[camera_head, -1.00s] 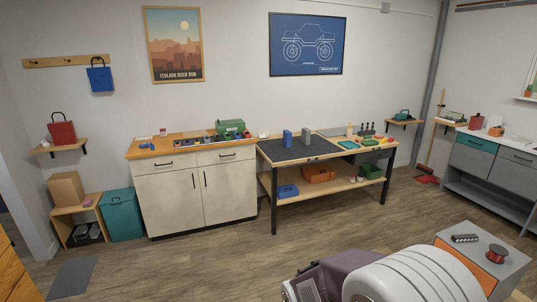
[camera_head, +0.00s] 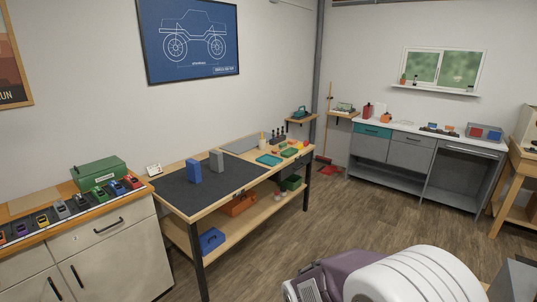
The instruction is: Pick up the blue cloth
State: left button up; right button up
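I cannot make out a blue cloth for certain. A small blue item (camera_head: 434,125) lies among other small things on the white counter at the right, too small to tell what it is. Neither of my grippers is in view; only a purple and white part of my own body shows at the bottom.
A workbench (camera_head: 207,207) with a dark mat holds a blue block (camera_head: 194,171) and a grey block (camera_head: 216,161). Its lower shelf holds a blue bin (camera_head: 211,240) and an orange bin (camera_head: 239,204). A grey cabinet (camera_head: 409,154) stands along the right wall. Open wooden floor (camera_head: 350,215) lies between.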

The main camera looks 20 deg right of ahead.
aim_at(494, 135)
jog(key=i+l+z, duration=0.65)
jog(key=i+z, duration=0.3)
jog(key=i, duration=0.15)
jog(key=i+z, duration=0.5)
jog(key=i, duration=0.15)
jog(key=i+j+z, duration=0.25)
jog(key=i+z, duration=0.2)
jog(key=i+l+z, duration=0.15)
jog(key=i, duration=0.35)
jog(key=i+z, duration=0.15)
jog(key=i, duration=0.4)
jog(key=i+l+z, duration=0.15)
jog(key=i, duration=0.4)
jog(key=i+j+z, duration=0.15)
jog(key=i, duration=0.35)
jog(key=i+j+z, duration=0.1)
jog(key=i, duration=0.45)
jog(key=i+j+z, duration=0.15)
jog(key=i, duration=0.35)
jog(key=i+j+z, duration=0.15)
jog(key=i, duration=1)
jog(key=i+j+z, duration=0.1)
jog(key=i, duration=0.6)
jog(key=i+j, duration=0.1)
jog(key=i, duration=0.55)
jog(key=l+z, duration=0.05)
